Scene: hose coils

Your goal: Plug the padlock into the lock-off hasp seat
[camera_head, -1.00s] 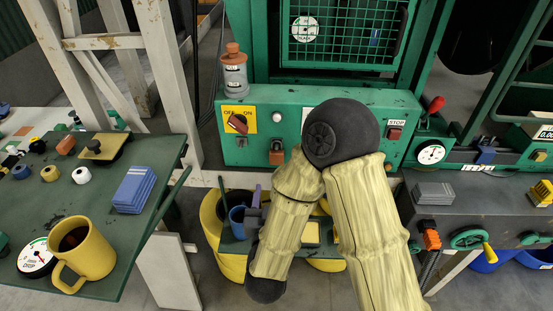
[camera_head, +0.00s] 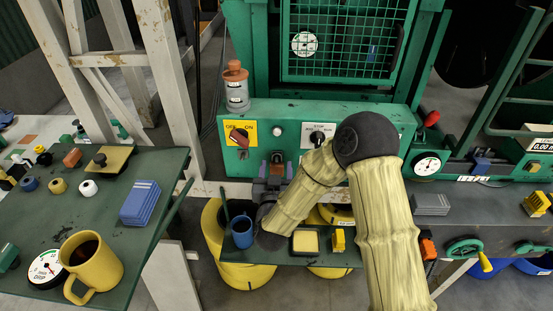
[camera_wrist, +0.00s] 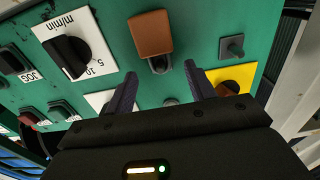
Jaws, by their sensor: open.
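The padlock (camera_head: 277,158) has an orange-brown body and a dark grey shackle. It is at the front of the green control panel, and shows larger in the wrist view (camera_wrist: 150,34), body at the top and shackle below it. My gripper (camera_head: 276,170) is at the panel front by the padlock. In the wrist view my gripper (camera_wrist: 160,72) is open, its two dark fingers apart with the shackle between and just beyond their tips. Nothing is between the finger pads. I cannot clearly tell the hasp seat apart; the shackle area is small and partly covered.
A yellow OFF/ON plate with a red switch (camera_head: 239,138) is left of the padlock, and a black rotary knob (camera_head: 317,138) is to the right. A bottle (camera_head: 236,88) stands on the panel. Below are a blue cup (camera_head: 242,232), a yellow-topped pad (camera_head: 305,241) and a yellow block (camera_head: 338,240).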

